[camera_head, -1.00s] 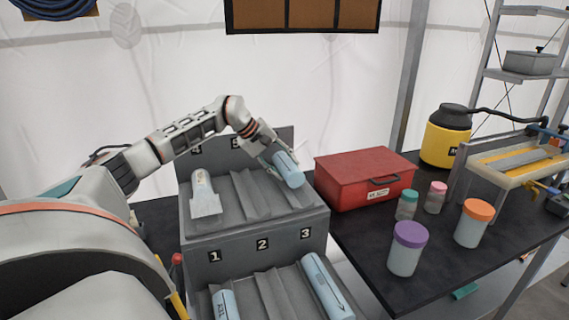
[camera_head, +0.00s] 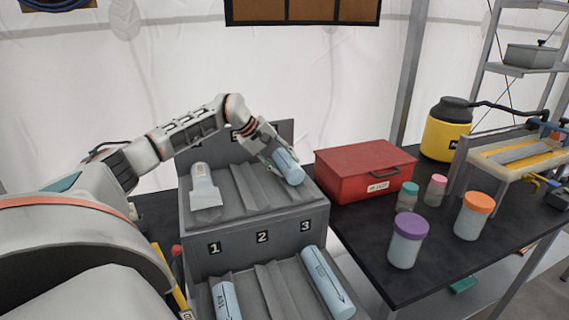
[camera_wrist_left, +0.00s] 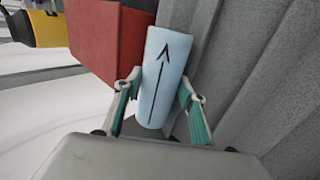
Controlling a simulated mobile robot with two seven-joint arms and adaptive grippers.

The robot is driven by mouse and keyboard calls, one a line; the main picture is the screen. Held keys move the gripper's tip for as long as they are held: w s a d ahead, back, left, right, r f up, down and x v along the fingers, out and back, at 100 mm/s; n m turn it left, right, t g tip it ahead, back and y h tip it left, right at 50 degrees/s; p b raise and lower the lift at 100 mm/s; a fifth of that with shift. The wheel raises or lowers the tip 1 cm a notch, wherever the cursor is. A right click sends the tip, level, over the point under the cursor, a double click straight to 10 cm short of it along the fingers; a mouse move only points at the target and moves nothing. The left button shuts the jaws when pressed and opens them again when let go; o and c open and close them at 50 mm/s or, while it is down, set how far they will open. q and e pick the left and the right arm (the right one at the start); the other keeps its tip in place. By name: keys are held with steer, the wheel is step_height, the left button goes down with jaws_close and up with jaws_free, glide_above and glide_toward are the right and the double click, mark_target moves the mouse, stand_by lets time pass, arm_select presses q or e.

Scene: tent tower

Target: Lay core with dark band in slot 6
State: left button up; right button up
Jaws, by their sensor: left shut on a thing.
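My left gripper (camera_head: 272,157) is shut on a pale blue core (camera_head: 288,167) over the right end of the rack's upper tier (camera_head: 250,230). In the left wrist view, the same core (camera_wrist_left: 163,75) lies between the teal-padded fingers and shows a black arrow. No dark band shows on its visible side. Whether it touches the trough under it I cannot tell. The number plate behind it is hidden by my arm. Another core (camera_head: 205,187) lies in the upper left slot. My right gripper is not in view.
Lower cores lie in slot 1 (camera_head: 226,300) and slot 3 (camera_head: 327,283); slot 2 looks empty, as does the upper middle slot. A red box (camera_head: 345,178) stands close to the right of the rack. Lidded jars (camera_head: 406,240) stand on the black table.

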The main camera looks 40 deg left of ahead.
arm_select(q)
steer(key=shift+s+d+f, duration=0.15)
steer(key=shift+s+f, duration=0.05)
steer(key=shift+f, duration=0.4)
steer(key=o, duration=1.5)
steer(key=shift+w+f, duration=0.1)
steer(key=shift+w, duration=0.05)
steer(key=shift+s+a+r, duration=0.2)
steer(key=shift+a+r, duration=0.1)
steer(key=shift+r, duration=0.25)
steer(key=v, duration=1.1)
steer(key=shift+d+r, duration=0.15)
steer(key=shift+r, duration=0.05)
steer(key=shift+s, duration=0.1)
